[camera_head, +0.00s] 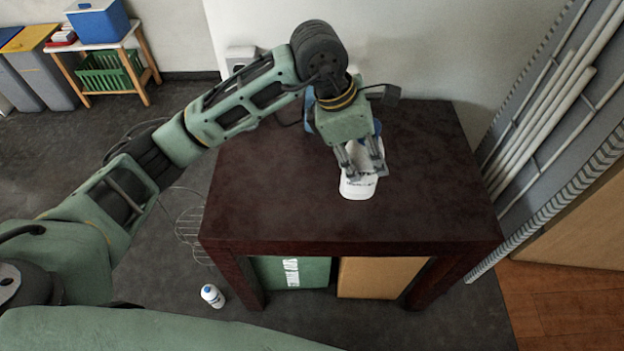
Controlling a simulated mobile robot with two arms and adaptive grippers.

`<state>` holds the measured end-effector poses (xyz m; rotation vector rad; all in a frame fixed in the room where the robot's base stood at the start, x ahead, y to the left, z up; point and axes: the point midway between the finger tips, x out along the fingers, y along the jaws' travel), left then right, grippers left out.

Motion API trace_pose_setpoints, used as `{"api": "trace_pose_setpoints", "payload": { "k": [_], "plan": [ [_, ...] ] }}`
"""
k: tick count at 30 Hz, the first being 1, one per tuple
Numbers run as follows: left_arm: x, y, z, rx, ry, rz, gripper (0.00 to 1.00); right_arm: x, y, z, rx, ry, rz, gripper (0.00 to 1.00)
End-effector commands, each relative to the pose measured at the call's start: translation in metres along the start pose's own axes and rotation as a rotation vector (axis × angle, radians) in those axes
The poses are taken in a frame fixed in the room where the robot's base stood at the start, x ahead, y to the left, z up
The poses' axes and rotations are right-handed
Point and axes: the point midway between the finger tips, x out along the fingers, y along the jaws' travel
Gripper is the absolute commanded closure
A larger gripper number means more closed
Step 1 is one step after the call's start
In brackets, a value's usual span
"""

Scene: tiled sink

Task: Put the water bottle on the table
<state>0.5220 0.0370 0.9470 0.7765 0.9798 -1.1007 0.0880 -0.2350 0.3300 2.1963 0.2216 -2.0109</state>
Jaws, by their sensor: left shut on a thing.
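The table (430,190) is dark brown with a broad top. A white bottle-shaped thing (358,188) with dark print, which looks like the water bottle, is over the middle of the tabletop. My left gripper (362,170) reaches down from above and is shut on it. Its upper part is hidden behind the gripper, with a bit of blue showing beside it. I cannot tell whether its base touches the tabletop. A smaller-looking white and blue bottle (212,296) stands on the floor left of the table. My right gripper is out of view.
A blue object (309,108) shows partly behind my left wrist. A green box (290,272) and a cardboard box (380,277) are under the table. A wire rack (190,225) is at its left. The front and right tabletop are clear.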

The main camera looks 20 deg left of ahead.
Motion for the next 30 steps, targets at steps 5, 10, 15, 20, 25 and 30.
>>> {"api": "trace_pose_setpoints", "payload": {
  "k": [5,10,15,20,25,30],
  "plan": [
    [0.004,0.009,-0.038,-0.01,0.004,0.001,1.0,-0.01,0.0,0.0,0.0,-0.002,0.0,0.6],
    [0.011,0.018,-0.08,-0.009,0.005,0.002,1.0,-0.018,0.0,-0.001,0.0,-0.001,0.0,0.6],
    [0.017,0.025,-0.111,-0.005,0.002,0.002,1.0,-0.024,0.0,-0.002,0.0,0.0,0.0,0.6],
    [0.02,0.028,-0.123,-0.002,-0.001,0.003,1.0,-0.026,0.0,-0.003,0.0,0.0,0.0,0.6],
    [0.03,0.027,-0.128,-0.002,0.0,-0.001,1.0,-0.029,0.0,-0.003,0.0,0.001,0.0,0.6],
    [0.051,0.026,-0.137,-0.004,0.0,0.0,1.0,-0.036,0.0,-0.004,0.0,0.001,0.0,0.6]
  ]
}}
